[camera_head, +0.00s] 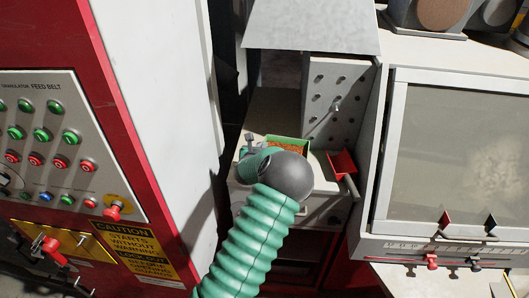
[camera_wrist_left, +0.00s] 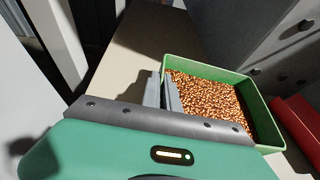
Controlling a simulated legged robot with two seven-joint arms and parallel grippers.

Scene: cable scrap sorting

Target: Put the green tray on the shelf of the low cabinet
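The green tray (camera_head: 288,138) holds copper-coloured granules and is over the beige surface in the recess of the grey cabinet. In the left wrist view the tray (camera_wrist_left: 215,68) is right of the fingers. My left gripper (camera_head: 251,140) is at its left side. In the wrist view the fingers (camera_wrist_left: 162,90) are close together, with the tray's left wall running between them. I cannot tell whether the tray rests on the surface or is slightly lifted. My wrist hides its near side. My right gripper is not in view.
A grey perforated panel (camera_head: 337,97) stands right of the tray. A red scoop-like part (camera_head: 342,163) is close on the right. The beige surface (camera_head: 275,108) behind the tray is clear. A red and white machine (camera_head: 150,100) stands left, a windowed box (camera_head: 455,155) right.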

